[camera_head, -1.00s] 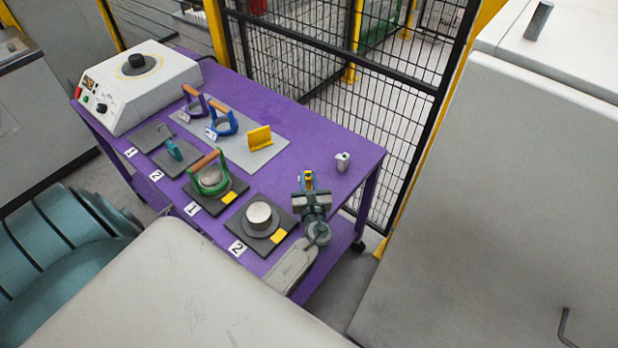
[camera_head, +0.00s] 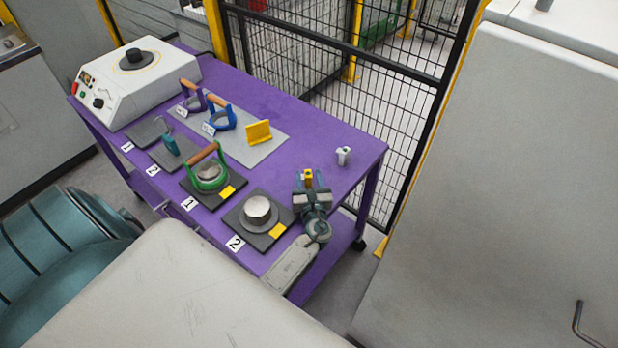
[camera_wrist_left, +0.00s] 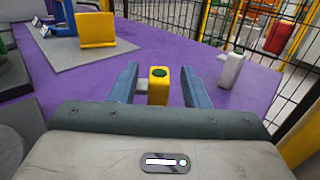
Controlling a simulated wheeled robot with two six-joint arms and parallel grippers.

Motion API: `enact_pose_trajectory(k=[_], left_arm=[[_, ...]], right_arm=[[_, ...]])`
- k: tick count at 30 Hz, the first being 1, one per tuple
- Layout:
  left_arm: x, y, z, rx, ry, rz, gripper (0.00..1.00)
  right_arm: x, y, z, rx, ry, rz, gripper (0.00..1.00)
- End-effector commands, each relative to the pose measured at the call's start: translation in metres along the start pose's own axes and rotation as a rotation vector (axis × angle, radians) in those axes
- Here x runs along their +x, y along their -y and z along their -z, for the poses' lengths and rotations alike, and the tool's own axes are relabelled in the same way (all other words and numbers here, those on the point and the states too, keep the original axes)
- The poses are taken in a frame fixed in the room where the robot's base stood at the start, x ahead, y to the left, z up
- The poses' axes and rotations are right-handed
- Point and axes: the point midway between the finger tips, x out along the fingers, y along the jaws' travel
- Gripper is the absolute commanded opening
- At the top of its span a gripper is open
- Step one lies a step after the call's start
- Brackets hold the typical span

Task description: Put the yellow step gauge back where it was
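The yellow step gauge (camera_head: 308,178) appears to be the small upright yellow block near the right end of the purple table. In the left wrist view the yellow step gauge (camera_wrist_left: 158,88) has a dark green round spot on top and a small grey piece at its left side. My left gripper (camera_head: 309,184) is open, with one finger on each side of it. In the left wrist view gaps show between the gauge and the fingers of my left gripper (camera_wrist_left: 160,88). The gauge's lower part is hidden by the gripper body. My right gripper is not in view.
A similar white piece (camera_head: 343,155) stands behind and right of the gripper. A yellow angled stand (camera_head: 259,132) is on the grey mat (camera_head: 233,149). A metal cylinder (camera_head: 257,211) on a dark plate is left of the gripper. Purple tabletop (camera_head: 310,135) is clear behind it.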

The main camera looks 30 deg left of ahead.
Motion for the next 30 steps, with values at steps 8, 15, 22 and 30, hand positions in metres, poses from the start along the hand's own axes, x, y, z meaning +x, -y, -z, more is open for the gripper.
enact_pose_trajectory(k=[8,15,22,30], left_arm=[[0.000,0.000,-0.001,0.000,0.000,0.000,0.41],[-0.027,0.000,0.001,-0.002,-0.002,0.000,0.41],[-0.078,0.000,0.002,-0.004,-0.004,0.000,0.41],[-0.115,0.000,-0.001,-0.001,-0.002,-0.001,0.41]], right_arm=[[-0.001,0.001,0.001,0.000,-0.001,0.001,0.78],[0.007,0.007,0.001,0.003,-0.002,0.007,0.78],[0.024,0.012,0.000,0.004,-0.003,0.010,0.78],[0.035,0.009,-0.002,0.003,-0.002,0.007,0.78]])
